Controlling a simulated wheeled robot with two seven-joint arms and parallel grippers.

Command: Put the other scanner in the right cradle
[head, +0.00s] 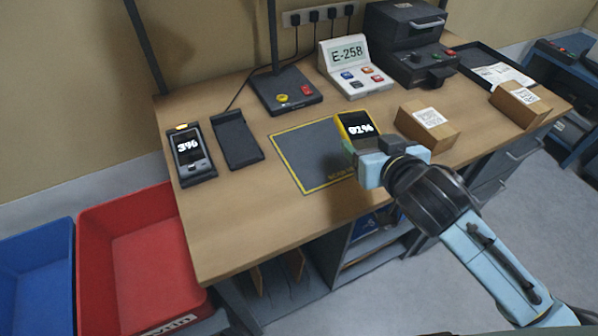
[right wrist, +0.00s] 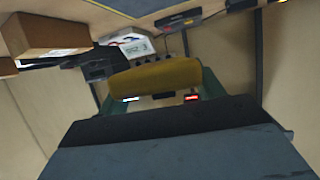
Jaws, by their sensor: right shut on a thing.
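A scanner (head: 190,150) with a yellow top and a screen reading 3% sits in the left cradle (head: 199,180). The right cradle (head: 237,140) beside it is dark and empty. The other scanner (head: 357,127), yellow-edged with a screen reading 91%, is in my right gripper (head: 362,150) at the right edge of the grey mat. The gripper is shut on it. In the right wrist view the scanner's yellow end (right wrist: 157,78) shows between the fingers. I cannot tell whether the scanner touches the table. My left gripper is not in view.
A grey mat with a yellow border (head: 300,160) lies between the right cradle and the held scanner. Cardboard boxes (head: 427,125) (head: 519,103) stand to the right. A black stand base (head: 285,92), an E-258 display unit (head: 352,70) and a printer (head: 408,45) stand behind. Red (head: 133,235) and blue bins are front left.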

